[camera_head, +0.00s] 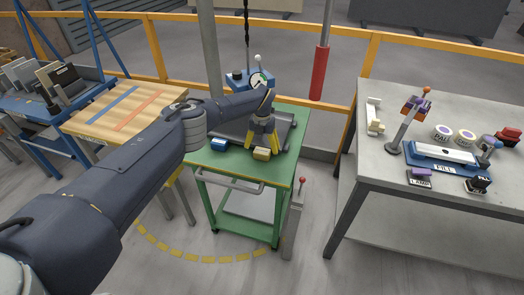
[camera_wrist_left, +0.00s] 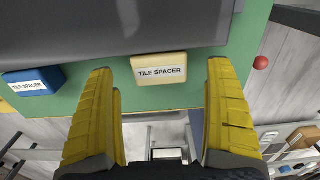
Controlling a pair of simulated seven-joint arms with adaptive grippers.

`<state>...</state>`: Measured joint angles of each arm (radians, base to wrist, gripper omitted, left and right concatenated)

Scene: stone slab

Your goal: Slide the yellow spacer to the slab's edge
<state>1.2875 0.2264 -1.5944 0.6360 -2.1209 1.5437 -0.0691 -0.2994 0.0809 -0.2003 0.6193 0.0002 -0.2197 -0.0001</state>
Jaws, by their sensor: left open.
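The yellow spacer (camera_head: 262,154), a small block labelled TILE SPACER, lies on the green cart top (camera_head: 293,152) near its front edge. In the left wrist view the yellow spacer (camera_wrist_left: 160,69) sits right by the dark slab's edge; I cannot tell whether they touch. The dark grey slab (camera_wrist_left: 100,25) also shows in the head view (camera_head: 282,130), partly hidden by my arm. My left gripper (camera_head: 262,144) is open and points down at the spacer. In the left wrist view its yellow fingers (camera_wrist_left: 160,66) stand apart to either side of the spacer, with clear gaps.
A blue spacer (camera_head: 219,144) lies left of the yellow one. A blue device with a dial (camera_head: 257,79) stands behind the slab. A red ball-topped lever (camera_head: 301,181) rises beside the cart's right side. A grey bench (camera_head: 375,155) with tools stands at right.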

